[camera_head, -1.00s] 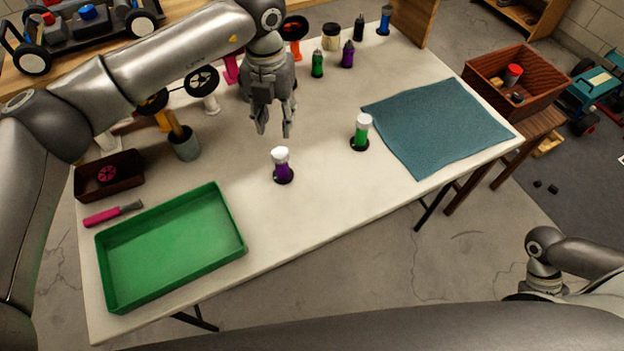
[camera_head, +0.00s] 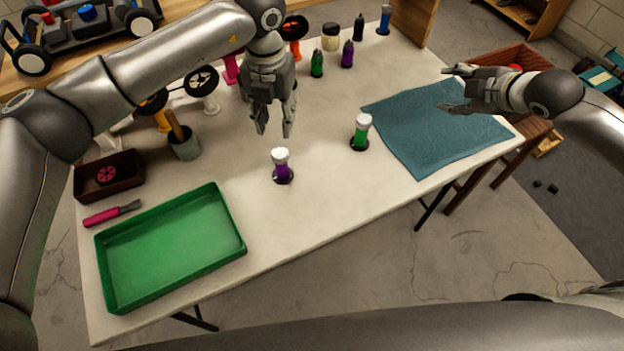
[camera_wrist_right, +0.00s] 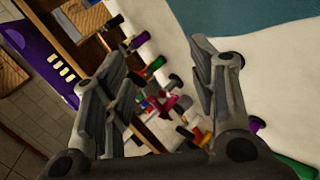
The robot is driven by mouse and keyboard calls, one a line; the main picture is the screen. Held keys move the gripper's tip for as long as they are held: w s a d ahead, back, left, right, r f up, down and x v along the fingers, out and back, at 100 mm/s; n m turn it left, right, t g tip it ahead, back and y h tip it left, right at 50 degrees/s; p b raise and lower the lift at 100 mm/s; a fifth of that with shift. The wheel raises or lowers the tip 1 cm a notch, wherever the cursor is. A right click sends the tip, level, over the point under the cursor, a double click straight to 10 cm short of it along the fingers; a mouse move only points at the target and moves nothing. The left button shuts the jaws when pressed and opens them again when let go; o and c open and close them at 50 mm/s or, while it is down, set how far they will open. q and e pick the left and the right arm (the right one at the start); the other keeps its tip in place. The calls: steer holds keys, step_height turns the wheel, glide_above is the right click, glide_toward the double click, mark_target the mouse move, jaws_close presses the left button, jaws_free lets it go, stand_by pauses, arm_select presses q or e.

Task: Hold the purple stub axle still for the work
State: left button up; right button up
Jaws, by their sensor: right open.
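The purple stub axle (camera_head: 282,173) stands upright in a dark round base near the table's front middle, with a white top (camera_head: 280,156). My left gripper (camera_head: 275,131) hangs above and behind it, fingers pointing down, open and empty, apart from the axle. My right gripper (camera_head: 444,89) is open and empty over the blue cloth, well to the right of the axle. Its spread fingers also show in the right wrist view (camera_wrist_right: 158,62). A small purple part (camera_wrist_right: 257,124) beside the right finger in that view may be the axle.
A similar green piece with a white top (camera_head: 361,132) stands right of the axle. A green tray (camera_head: 170,292) lies front left, with a pink-handled tool (camera_head: 103,216) and dark box (camera_head: 110,176) behind it. The blue cloth (camera_head: 415,140) covers the right side. Several bottles stand at the back.

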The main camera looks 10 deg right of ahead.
steer(key=w+a+r+n+t+y, duration=0.25)
steer(key=a+r+n, duration=0.25)
steer(key=r, duration=0.3)
steer(key=n+g+y, duration=0.2)
steer(key=n+y, duration=0.2)
steer(key=n, duration=1.7)
glide_toward(286, 168)
steer(key=shift+w+a+f, duration=0.1)
steer(key=shift+w+f, duration=0.1)
steer(key=shift+w, duration=0.1)
steer(key=shift+a+f+n, duration=0.1)
steer(key=shift+a+n, duration=0.15)
steer(key=shift+n, duration=0.05)
steer(key=x, duration=1)
steer(key=shift+w+a, duration=0.1)
steer(key=shift+w, duration=0.15)
